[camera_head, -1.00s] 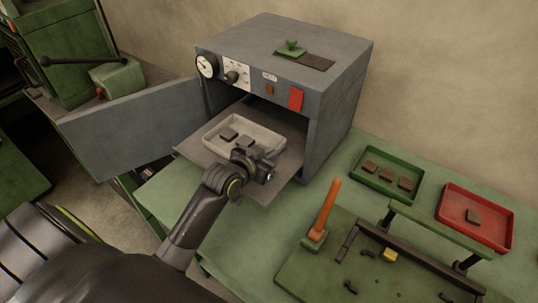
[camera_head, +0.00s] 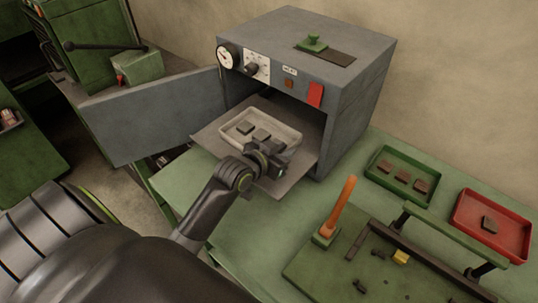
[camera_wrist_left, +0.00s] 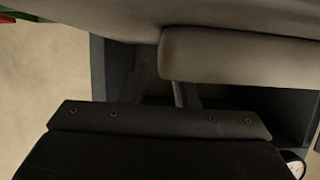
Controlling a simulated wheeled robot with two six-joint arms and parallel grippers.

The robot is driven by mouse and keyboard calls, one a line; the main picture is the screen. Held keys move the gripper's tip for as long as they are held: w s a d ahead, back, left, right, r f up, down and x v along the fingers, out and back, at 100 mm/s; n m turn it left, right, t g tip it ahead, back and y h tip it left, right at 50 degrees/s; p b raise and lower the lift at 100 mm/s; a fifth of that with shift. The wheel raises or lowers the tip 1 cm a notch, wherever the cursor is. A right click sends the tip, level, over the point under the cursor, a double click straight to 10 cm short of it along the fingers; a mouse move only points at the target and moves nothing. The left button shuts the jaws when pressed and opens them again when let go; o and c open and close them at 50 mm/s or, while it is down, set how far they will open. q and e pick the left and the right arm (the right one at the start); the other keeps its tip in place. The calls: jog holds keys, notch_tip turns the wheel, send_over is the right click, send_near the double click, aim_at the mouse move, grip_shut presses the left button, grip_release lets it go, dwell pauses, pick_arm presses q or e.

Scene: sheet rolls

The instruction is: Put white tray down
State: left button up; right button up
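The white tray (camera_head: 289,135) rests, or nearly rests, on the grey shelf (camera_head: 211,137) that sticks out of the open oven; any small gap under it cannot be seen. My right gripper is not in view.
The grey oven (camera_head: 350,105) stands behind, its door (camera_head: 155,118) swung open at left. A green tray (camera_head: 373,172) and a red tray (camera_head: 466,222) with dark pieces are on the green bench (camera_head: 255,230). An upright orange handle (camera_head: 343,205) stands at front right.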

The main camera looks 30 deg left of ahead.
pick_arm(q)
jog(key=v, duration=1.1)
dwell(0.3)
